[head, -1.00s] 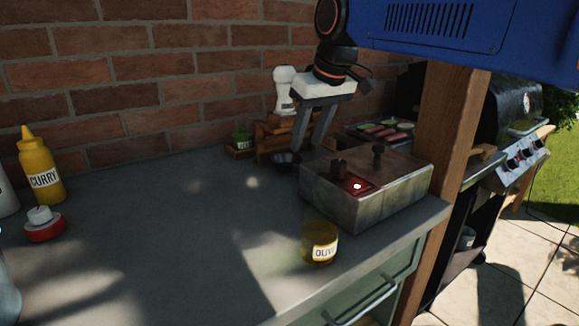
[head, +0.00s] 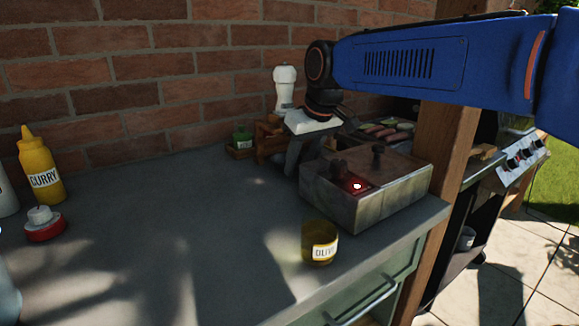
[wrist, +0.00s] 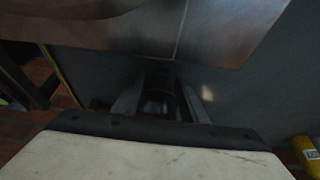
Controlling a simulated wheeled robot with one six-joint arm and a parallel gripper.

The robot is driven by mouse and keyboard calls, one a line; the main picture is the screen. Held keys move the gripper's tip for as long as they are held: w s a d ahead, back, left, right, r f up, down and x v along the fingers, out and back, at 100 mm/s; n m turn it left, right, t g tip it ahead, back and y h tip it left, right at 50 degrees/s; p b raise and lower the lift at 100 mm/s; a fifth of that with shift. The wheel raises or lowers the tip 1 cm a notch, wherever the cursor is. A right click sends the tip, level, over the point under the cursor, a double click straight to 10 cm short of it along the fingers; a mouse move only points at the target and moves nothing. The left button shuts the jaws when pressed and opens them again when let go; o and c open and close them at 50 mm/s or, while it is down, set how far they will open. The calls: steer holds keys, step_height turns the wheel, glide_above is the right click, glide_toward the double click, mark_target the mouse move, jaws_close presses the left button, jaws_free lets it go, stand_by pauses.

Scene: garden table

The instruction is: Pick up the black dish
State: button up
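The black dish is hidden from the head view by my gripper (head: 294,162), which is lowered at the counter between the wooden rack and the stone box. In the wrist view a dark, rounded shape (wrist: 157,106) shows between the fingers; it appears to be the black dish, but the picture is dim. My gripper (wrist: 160,98) has its two fingers spread, one on each side of that shape. I cannot tell whether they touch it.
An olive jar (head: 319,243) is near the front edge. The counter's middle is clear; a curry bottle (head: 40,166) is left.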

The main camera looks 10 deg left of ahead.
jaws_close()
steer(key=shift+r, duration=0.1)
